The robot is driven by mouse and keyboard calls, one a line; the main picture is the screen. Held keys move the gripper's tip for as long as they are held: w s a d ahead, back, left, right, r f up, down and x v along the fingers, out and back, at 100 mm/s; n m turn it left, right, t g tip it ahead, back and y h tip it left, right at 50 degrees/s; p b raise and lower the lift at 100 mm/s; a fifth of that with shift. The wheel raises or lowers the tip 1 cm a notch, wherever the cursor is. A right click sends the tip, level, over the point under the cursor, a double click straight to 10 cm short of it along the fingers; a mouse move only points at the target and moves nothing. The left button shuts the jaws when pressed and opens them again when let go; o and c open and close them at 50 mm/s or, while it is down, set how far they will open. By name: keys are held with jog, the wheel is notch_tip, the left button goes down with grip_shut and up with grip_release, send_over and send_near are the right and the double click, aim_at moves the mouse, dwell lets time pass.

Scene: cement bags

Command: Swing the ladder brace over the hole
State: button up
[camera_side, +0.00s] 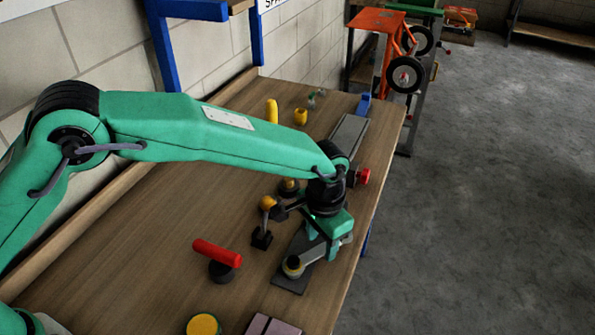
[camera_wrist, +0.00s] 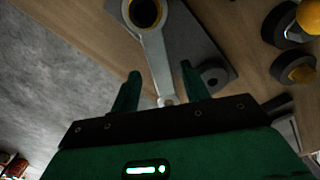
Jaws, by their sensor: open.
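A grey metal bar with a yellow-lined ring at one end, which looks like the ladder brace (camera_side: 312,254), lies over a dark grey plate (camera_side: 288,284) near the bench's right edge. In the wrist view the brace (camera_wrist: 157,58) runs between my two fingers, its ring at the top. My gripper (camera_side: 320,243) is over the brace's far part. In the wrist view my gripper (camera_wrist: 160,70) is open, with a gap on each side of the bar. A small round feature with a dark centre, possibly the hole (camera_wrist: 211,78), shows on the plate beside the right finger.
A yellow-knobbed lever (camera_side: 263,236) and a red-handled item (camera_side: 217,254) stand left of the brace. A yellow round lid (camera_side: 203,325) is at the front. A red knob (camera_side: 364,176) is behind my gripper. The wooden bench (camera_side: 150,255) has bare room at left.

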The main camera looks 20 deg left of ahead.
jog(key=shift+f, duration=0.45)
grip_shut()
jog(key=shift+w+a, duration=0.1)
jog(key=shift+a, duration=0.05)
jog(key=shift+w+a+n, duration=0.2)
jog(key=shift+a+n, duration=0.2)
jog(key=shift+n, duration=0.45)
jog(key=shift+w+a+n, duration=0.15)
jog(key=shift+a+n, duration=0.2)
jog(key=shift+n, duration=0.5)
jog(key=shift+w+a+n, duration=0.1)
jog(key=shift+a+n, duration=0.4)
jog(key=shift+n, duration=0.35)
jog(key=shift+w+a+n, duration=0.1)
jog(key=shift+a+n, duration=0.35)
jog(key=shift+n, duration=0.4)
grip_release()
jog(key=shift+s, duration=0.1)
